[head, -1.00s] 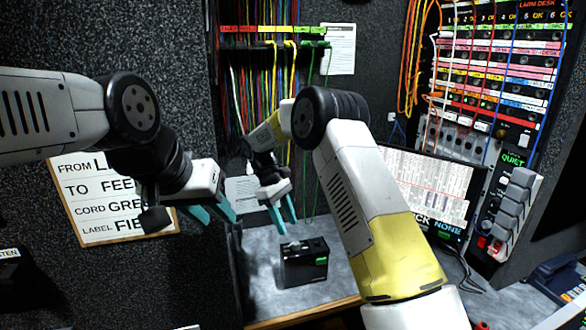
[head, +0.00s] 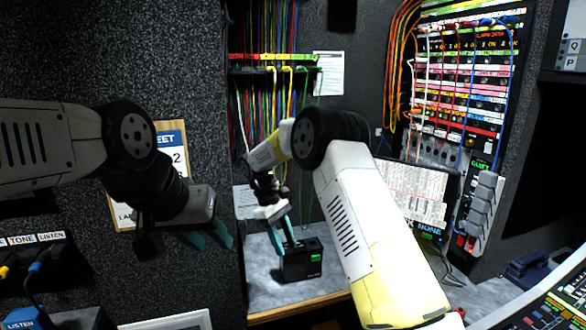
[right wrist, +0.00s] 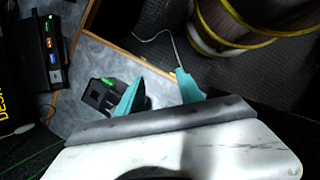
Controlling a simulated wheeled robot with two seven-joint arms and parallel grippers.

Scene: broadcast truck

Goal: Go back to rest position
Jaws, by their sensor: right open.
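My left gripper (head: 207,238) hangs in the air before the dark wall at left. Its teal fingers are apart and empty. My right gripper (head: 281,233) points down with its teal fingers apart. In the head view its tips overlap the upper left of a black box (head: 302,268) with a green label. The box stands on the grey desk (head: 262,285). In the right wrist view the box (right wrist: 98,97) lies behind the left finger of my right gripper (right wrist: 160,85), and nothing is between the fingers. I cannot tell whether that finger touches it.
A cable patch bay (head: 275,68) is behind the desk. A monitor (head: 415,195) and a rack (head: 465,90) with looped cables stand at right. A sign board (head: 173,150) is partly behind my left arm. A panel with plugs (head: 38,262) is at lower left, a console (head: 555,305) at lower right.

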